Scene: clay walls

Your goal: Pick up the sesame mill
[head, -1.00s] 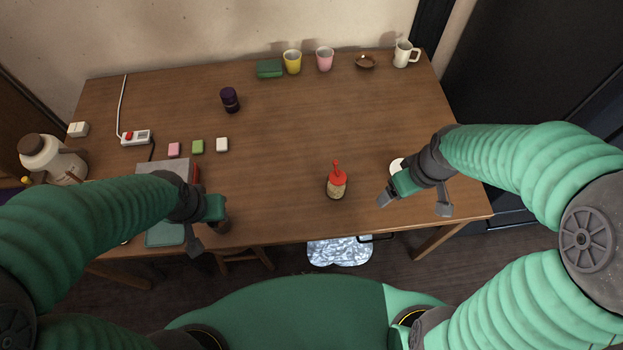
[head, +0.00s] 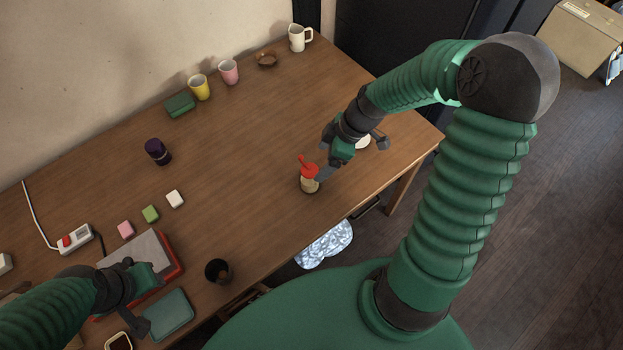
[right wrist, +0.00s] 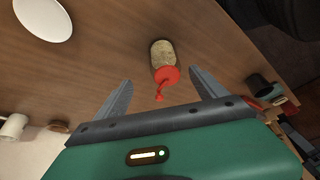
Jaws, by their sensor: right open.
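The sesame mill (head: 310,184) stands upright on the table near its front edge. It has a clear body with pale seeds and a red top with a crank. It also shows in the right wrist view (right wrist: 162,54), ahead of the jaws. My right gripper (head: 352,160) is open, just right of the mill, with one finger close to the red top. In the right wrist view the red crank lies between the two spread fingers (right wrist: 162,80); contact cannot be told. My left gripper (head: 148,306) looks open and empty, over the table's left front part.
A white dish (head: 363,141) lies beside my right gripper. A dark cup (head: 217,271), a grey-and-red box (head: 172,265) and a green case (head: 168,314) are near my left gripper. A purple jar (head: 158,151) stands farther back. Cups line the back edge. The table's middle is clear.

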